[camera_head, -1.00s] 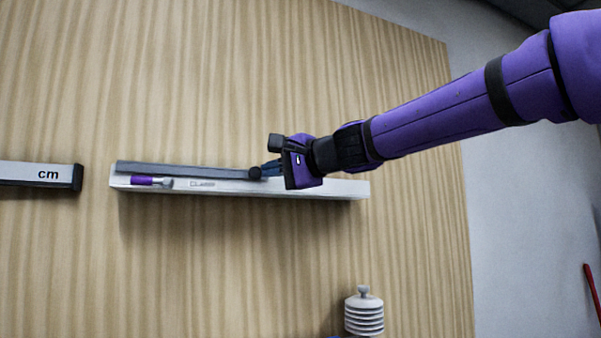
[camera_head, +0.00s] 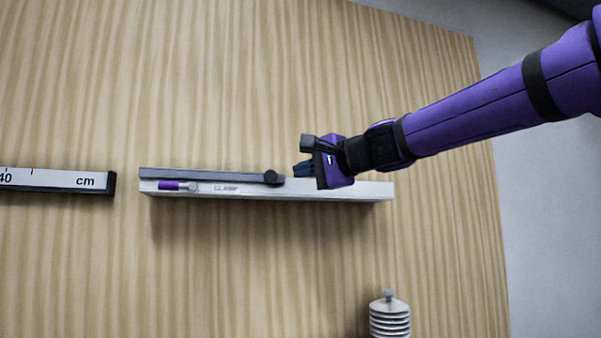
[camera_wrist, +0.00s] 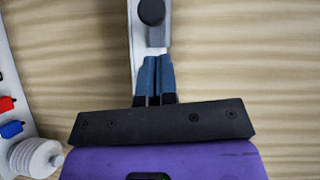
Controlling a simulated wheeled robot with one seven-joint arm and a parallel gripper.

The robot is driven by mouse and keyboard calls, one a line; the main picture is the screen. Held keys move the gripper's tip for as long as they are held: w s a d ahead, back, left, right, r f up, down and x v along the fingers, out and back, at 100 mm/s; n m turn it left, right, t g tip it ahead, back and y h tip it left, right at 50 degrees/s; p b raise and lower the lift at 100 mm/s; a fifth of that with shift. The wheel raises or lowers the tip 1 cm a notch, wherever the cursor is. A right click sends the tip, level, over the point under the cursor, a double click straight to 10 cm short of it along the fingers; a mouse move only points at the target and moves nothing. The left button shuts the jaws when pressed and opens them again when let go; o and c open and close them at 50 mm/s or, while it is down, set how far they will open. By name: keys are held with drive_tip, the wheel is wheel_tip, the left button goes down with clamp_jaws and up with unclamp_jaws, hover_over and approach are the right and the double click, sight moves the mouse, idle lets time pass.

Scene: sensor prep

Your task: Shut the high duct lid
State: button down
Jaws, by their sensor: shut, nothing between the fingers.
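The duct is a long white bar (camera_head: 340,190) fixed on a wood-grain panel, with "CLAMP" printed on its front. A grey lid strip (camera_head: 215,174) lies along the top of its left part, with a dark round knob (camera_head: 273,177) at its right end. The strip looks flat against the duct; a small gap cannot be ruled out. A purple piece with a grey tip (camera_head: 172,185) is on the duct's front left. My gripper (camera_head: 300,170) is shut and empty, just right of the knob and apart from it. The wrist view shows the knob (camera_wrist: 151,11) beyond the blue fingertips (camera_wrist: 154,62).
A ruler marked "cm" (camera_head: 60,181) is on the panel at the left. A white ribbed insulator (camera_head: 389,320) stands at the lower right. In the wrist view, red (camera_wrist: 7,103) and blue (camera_wrist: 12,129) parts are at the left. The panel above the duct is clear.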

drive_tip(key=v, duration=1)
drive_tip(key=s+d+f+n+g+h, duration=0.1)
drive_tip(key=s+d+f+n+h, duration=0.1)
drive_tip(key=s+d+f+h, duration=0.2)
drive_tip(key=s+d+f+n+g+h, duration=0.2)
drive_tip(key=s+d+f+h, duration=0.3)
drive_tip(key=s+d+f, duration=0.6)
drive_tip(key=s+d+f+n+g+h, duration=0.1)
drive_tip(key=s+d+f+h, duration=0.3)
drive_tip(key=f, duration=1.5)
drive_tip(key=s+d+n, duration=0.1)
drive_tip(key=s+d, duration=0.3)
drive_tip(key=shift+d+g, duration=0.3)
drive_tip(key=shift+g, duration=0.1)
